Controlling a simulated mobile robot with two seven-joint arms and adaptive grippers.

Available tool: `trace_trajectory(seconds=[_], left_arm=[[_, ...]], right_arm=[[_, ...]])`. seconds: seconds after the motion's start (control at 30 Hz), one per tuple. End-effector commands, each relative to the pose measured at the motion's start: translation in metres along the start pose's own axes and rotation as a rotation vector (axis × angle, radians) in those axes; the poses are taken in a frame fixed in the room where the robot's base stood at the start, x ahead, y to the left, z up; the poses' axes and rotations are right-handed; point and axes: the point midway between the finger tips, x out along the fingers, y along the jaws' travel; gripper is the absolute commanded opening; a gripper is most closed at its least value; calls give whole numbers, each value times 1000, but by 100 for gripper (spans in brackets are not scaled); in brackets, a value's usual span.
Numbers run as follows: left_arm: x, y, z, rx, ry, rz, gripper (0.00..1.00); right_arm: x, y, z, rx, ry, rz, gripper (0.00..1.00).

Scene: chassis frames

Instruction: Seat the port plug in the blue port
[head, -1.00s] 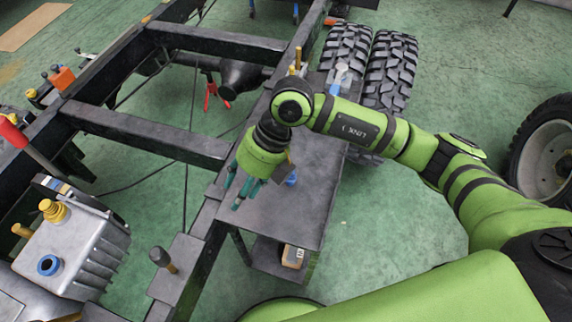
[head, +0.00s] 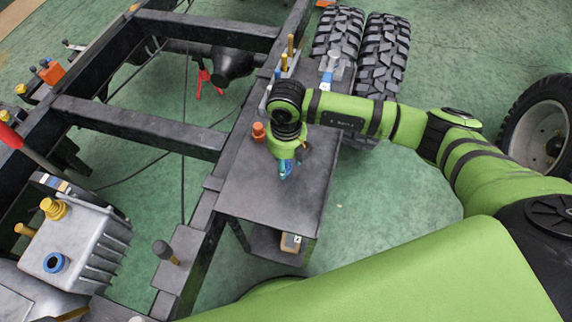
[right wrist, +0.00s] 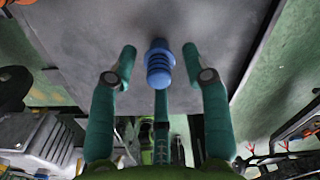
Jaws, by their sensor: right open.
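The blue port plug (right wrist: 159,68) stands on the dark side table (head: 262,190), ribbed and round with a narrower knob. In the right wrist view it sits between the spread teal fingers of my right gripper (right wrist: 160,56), with gaps on both sides. In the head view my right gripper (head: 286,172) points down over the table and hides most of the plug. The blue port (head: 55,263) is a blue ring with a dark opening on the grey finned housing (head: 92,250) at lower left. My left gripper is out of view.
An orange part (head: 258,132) stands on the table left of my right gripper. A hammer (head: 166,251) stands on a frame plate between table and housing. A yellow cap (head: 53,208) sits on the housing. Dark chassis rails (head: 140,128) and double tyres (head: 383,62) lie beyond.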

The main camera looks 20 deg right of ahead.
Motion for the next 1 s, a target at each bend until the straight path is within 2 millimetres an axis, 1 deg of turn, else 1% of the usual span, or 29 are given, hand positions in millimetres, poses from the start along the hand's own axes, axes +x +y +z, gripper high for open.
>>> trace_trajectory(seconds=[0.1,0.13,0.17,0.2,0.23,0.63,0.77,0.87,1.0], left_arm=[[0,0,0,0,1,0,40],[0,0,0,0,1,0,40],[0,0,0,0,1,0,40],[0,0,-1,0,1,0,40],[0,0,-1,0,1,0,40],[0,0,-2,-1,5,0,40],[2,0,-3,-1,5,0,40],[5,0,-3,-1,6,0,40],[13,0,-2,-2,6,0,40]], right_arm=[[0,0,0,0,0,0,48],[0,0,0,0,0,0,40],[0,0,0,0,0,0,28],[0,0,0,0,0,1,12],[0,0,0,0,0,1,0],[-1,0,0,0,0,1,0],[-4,0,1,0,-1,1,0],[-13,1,1,-1,-3,3,0],[-34,1,2,-1,-6,3,0]])
